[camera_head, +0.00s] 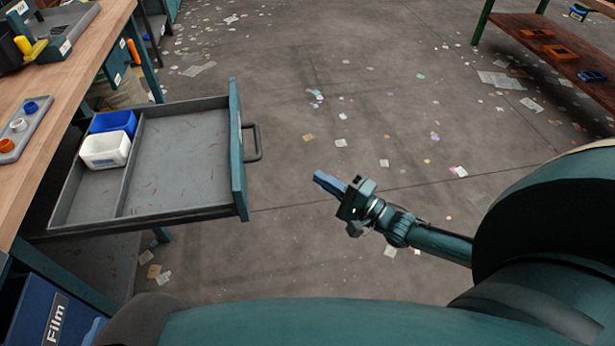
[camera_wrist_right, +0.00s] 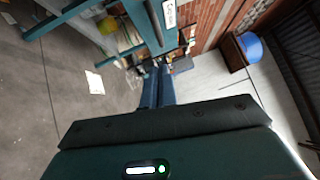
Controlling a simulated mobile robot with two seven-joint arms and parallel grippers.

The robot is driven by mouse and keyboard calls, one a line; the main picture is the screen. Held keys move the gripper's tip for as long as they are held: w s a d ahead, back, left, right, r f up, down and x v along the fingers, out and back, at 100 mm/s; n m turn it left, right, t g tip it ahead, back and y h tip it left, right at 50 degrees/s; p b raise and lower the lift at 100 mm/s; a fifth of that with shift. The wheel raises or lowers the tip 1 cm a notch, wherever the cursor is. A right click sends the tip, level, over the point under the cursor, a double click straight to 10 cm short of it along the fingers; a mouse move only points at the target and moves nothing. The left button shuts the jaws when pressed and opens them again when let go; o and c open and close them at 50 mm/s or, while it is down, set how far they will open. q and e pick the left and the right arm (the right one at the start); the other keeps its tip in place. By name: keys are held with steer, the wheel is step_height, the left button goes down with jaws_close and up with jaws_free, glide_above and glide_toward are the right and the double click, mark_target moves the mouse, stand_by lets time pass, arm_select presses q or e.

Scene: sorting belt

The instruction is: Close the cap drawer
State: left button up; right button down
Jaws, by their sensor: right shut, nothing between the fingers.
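The cap drawer (camera_head: 185,165) stands pulled far out from under the wooden workbench. Its teal front (camera_head: 238,165) faces right and carries a dark bar handle (camera_head: 254,142). A blue bin (camera_head: 113,122) and a white bin (camera_head: 105,149) stand in its narrow left compartment; the wide compartment looks empty. My right gripper (camera_head: 320,180) is shut and empty, to the right of the handle and apart from it. Its blue fingers (camera_wrist_right: 157,86) also show in the right wrist view, pointing towards a labelled teal panel (camera_wrist_right: 160,25). My left gripper is out of view.
The workbench (camera_head: 70,75) runs along the left, with a tray of colored rings (camera_head: 25,128) on it. A blue "Film" bin (camera_head: 45,310) stands at the lower left. The floor between gripper and drawer holds only flat paper scraps. A brown shelf (camera_head: 550,48) stands far right.

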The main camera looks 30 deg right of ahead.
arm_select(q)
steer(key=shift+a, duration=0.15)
arm_select(e)
steer(key=w+a+r, duration=0.2)
steer(key=w+a, duration=0.6)
steer(key=shift+w, duration=0.35)
steer(key=shift+f, duration=0.1)
